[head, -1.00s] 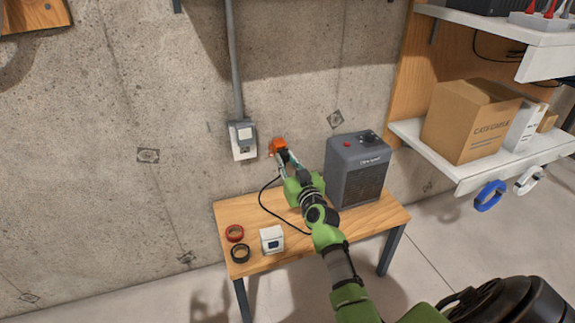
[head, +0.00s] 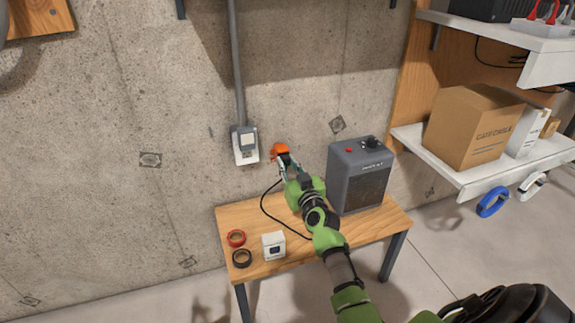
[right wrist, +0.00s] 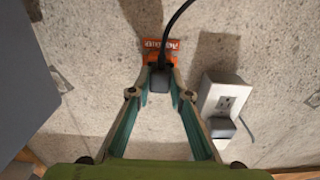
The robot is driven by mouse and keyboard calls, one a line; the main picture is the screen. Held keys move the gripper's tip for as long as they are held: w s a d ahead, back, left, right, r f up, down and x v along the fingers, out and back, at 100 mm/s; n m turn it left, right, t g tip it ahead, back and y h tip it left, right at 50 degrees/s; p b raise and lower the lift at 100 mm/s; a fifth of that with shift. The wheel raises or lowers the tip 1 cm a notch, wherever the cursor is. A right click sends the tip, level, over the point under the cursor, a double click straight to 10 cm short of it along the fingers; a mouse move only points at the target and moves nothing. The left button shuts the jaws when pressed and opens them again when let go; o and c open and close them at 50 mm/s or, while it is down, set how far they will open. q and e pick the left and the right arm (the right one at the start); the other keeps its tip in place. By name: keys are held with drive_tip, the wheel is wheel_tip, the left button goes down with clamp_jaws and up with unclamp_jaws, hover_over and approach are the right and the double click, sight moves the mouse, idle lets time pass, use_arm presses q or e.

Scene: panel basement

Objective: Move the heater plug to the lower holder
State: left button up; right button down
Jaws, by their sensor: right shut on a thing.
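My right gripper (head: 285,160) is at the wall, just left of the heater (head: 358,175). In the right wrist view its fingertips (right wrist: 160,84) are shut on the heater plug (right wrist: 158,80), a dark block with a black cord running up from it. An orange holder (right wrist: 160,48) with a white-lettered label is on the wall directly behind the plug; it also shows in the head view (head: 280,149). I cannot tell whether the plug touches it or sits in it. In the head view the gripper hides the plug. Only one orange holder shows. My left gripper is out of view.
A grey outlet box (head: 244,145) with a conduit is beside the holder. The heater stands close to my arm. A shelf (head: 480,180) is at right.

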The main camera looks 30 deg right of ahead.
drive_tip(key=shift+w, duration=0.25)
idle(0.5)
drive_tip(key=shift+w+d, duration=0.1)
idle(1.1)
idle(0.5)
drive_tip(key=c, duration=1.8)
unclamp_jaws()
drive_tip(key=shift+w, duration=0.1)
